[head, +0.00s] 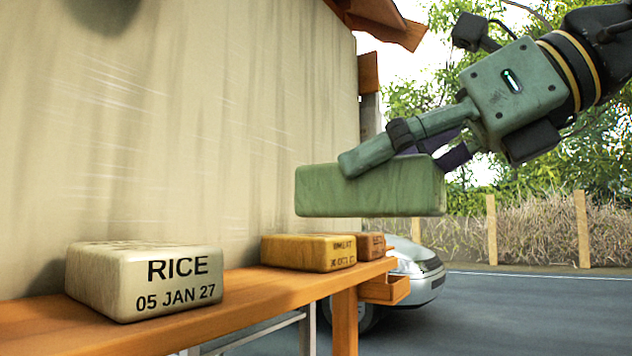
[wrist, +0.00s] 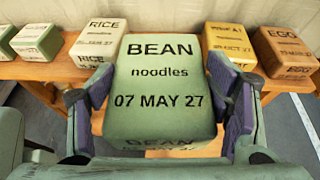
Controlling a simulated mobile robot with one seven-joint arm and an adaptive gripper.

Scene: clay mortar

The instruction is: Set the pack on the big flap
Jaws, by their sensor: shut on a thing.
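My gripper (head: 362,163) is shut on a green pack (head: 330,198). In the wrist view the pack (wrist: 165,82) reads BEAN noodles, 07 MAY 27, and sits between the two purple-padded fingers. It is held in the air, higher than a long orange wooden board (head: 225,297) along the wall, which looks like the big flap. In the wrist view this board (wrist: 70,70) runs behind the held pack. The pack's underside and the far finger's tip are hidden in the head view.
On the board stand a pale RICE pack (head: 140,282), a yellow pack (head: 305,252) and a brown pack (head: 371,246), marked EGG in the wrist view (wrist: 285,48). A gap lies between rice and yellow. Pale green packs (wrist: 38,42) stand further left. A car (head: 425,265) is behind.

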